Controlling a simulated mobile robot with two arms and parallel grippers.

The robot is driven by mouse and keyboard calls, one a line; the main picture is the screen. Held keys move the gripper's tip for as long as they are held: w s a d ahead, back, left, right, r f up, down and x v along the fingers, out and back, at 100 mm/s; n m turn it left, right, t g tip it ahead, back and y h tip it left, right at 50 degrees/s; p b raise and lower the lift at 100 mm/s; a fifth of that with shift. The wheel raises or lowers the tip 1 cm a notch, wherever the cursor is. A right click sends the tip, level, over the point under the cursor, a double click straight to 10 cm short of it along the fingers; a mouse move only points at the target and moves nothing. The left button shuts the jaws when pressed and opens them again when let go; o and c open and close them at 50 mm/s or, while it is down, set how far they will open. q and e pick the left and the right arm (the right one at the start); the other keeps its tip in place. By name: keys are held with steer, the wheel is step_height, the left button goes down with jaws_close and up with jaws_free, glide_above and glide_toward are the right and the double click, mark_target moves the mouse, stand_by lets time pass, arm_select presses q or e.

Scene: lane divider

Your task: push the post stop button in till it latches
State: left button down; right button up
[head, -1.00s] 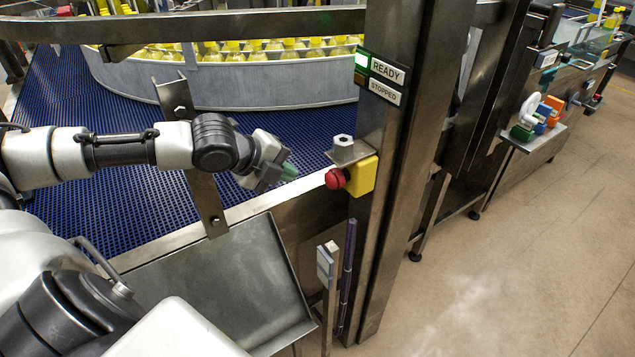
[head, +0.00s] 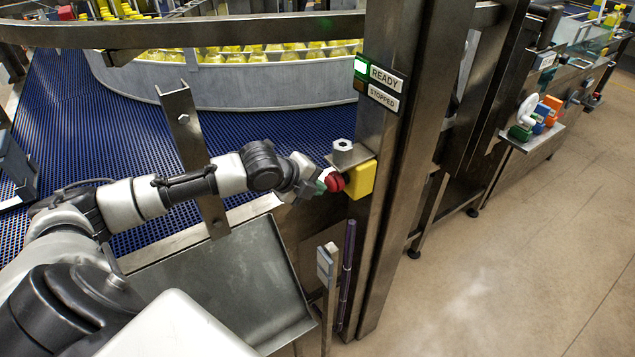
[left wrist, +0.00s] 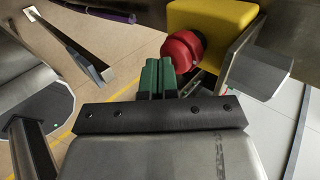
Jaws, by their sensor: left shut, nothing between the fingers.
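The red stop button (head: 334,181) sits on a yellow box (head: 361,179) fixed to the steel post (head: 388,150). My right gripper is not in view.
A grey sloped tray (head: 225,290) lies below my left arm. A blue conveyor (head: 110,130) runs behind it. A thin stand (head: 327,280) is below the button.

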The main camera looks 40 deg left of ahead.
arm_select(q)
steer(key=shift+w+d+f, duration=0.1)
steer(key=shift+w+f, duration=0.1)
steer(key=shift+f, duration=0.05)
steer(key=shift+w+r, duration=0.1)
